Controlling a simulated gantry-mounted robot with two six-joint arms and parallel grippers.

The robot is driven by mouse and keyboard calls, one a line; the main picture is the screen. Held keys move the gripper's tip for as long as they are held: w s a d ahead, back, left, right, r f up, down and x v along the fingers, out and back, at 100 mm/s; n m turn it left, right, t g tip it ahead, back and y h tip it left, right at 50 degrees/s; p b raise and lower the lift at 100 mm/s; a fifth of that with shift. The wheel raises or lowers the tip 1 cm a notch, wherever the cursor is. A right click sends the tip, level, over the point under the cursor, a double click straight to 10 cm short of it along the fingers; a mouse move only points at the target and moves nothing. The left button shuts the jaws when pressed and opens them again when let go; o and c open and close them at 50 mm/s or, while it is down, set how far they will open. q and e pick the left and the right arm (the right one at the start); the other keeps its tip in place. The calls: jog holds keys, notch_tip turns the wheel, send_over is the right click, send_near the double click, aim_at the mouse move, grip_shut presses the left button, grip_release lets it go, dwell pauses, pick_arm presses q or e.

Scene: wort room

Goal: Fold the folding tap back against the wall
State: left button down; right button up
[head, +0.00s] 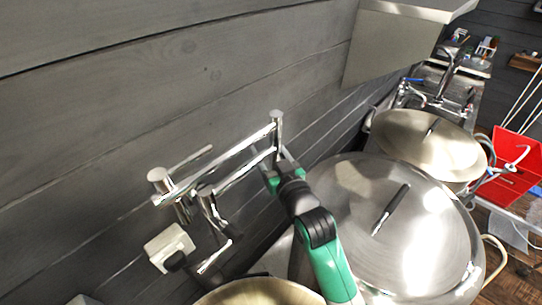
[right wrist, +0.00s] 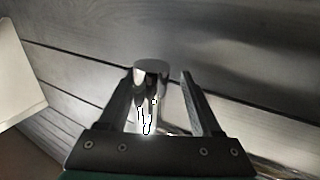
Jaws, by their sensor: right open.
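The folding tap (head: 240,151) is a set of chrome tubes beside the grey plank wall. Its jointed arms run close together, with an upright post (head: 277,129) at the right end and a capped joint (head: 160,180) at the left end. My right gripper (head: 275,164), on a green and black arm, is at the right-end post, just below its top. In the right wrist view the open fingers (right wrist: 158,88) stand on either side of a chrome post (right wrist: 151,72), with a clear gap to the right finger. Contact with the left finger is unclear. My left gripper is out of view.
A large steel pot lid (head: 345,215) lies right of my right arm, with another lidded pot (head: 410,140) behind it. An open pot rim (head: 260,291) is at the bottom. A white wall box (head: 169,247) sits below the tap. A pale hood (head: 395,45) juts out above.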

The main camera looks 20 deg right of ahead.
jog(key=s, duration=1.1)
jog(key=shift+s, duration=0.25)
jog(key=shift+d, duration=0.1)
